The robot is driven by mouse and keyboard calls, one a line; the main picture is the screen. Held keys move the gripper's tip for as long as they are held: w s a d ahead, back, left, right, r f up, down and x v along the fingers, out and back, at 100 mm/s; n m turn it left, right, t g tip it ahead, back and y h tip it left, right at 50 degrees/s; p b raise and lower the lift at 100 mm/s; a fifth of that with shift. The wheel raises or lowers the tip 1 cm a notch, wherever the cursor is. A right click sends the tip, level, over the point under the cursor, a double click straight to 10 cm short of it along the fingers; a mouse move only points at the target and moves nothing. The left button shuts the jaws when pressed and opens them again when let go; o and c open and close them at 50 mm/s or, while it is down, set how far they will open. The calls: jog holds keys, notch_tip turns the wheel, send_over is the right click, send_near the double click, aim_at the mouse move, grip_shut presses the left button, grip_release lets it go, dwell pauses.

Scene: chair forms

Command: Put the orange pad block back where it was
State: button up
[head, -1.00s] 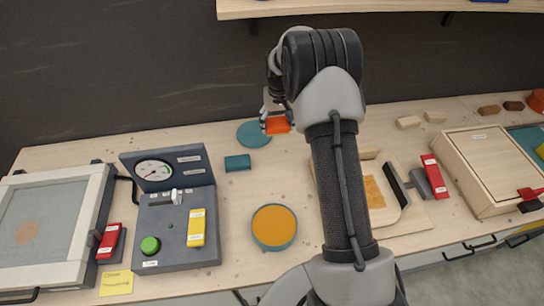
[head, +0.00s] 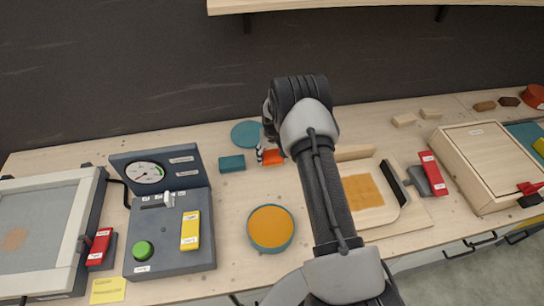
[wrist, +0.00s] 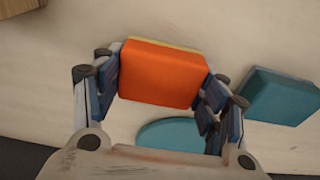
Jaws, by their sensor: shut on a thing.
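The orange pad block (head: 273,158) is held between the fingers of my gripper (head: 268,156), low over or on the wooden worktop; I cannot tell which. In the wrist view the block (wrist: 162,73) sits between the two fingers, with a thin yellowish layer along its far edge. My gripper is shut on it. In the head view the block is just right of the teal block (head: 232,163) and nearer than the teal round disc (head: 246,134). My arm hides part of the worktop to the right.
A round dish with an orange top (head: 270,228) stands in front. The grey console with a gauge (head: 168,235) is at the left, a wooden board with an orange-tan patch (head: 408,211) at the right. Bare worktop (head: 230,195) lies between console and dish.

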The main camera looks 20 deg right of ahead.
jog(key=shift+f, duration=0.15)
jog(key=o, duration=0.6)
jog(key=shift+f, duration=0.1)
jog(key=o, duration=0.4)
jog(key=shift+r, duration=0.2)
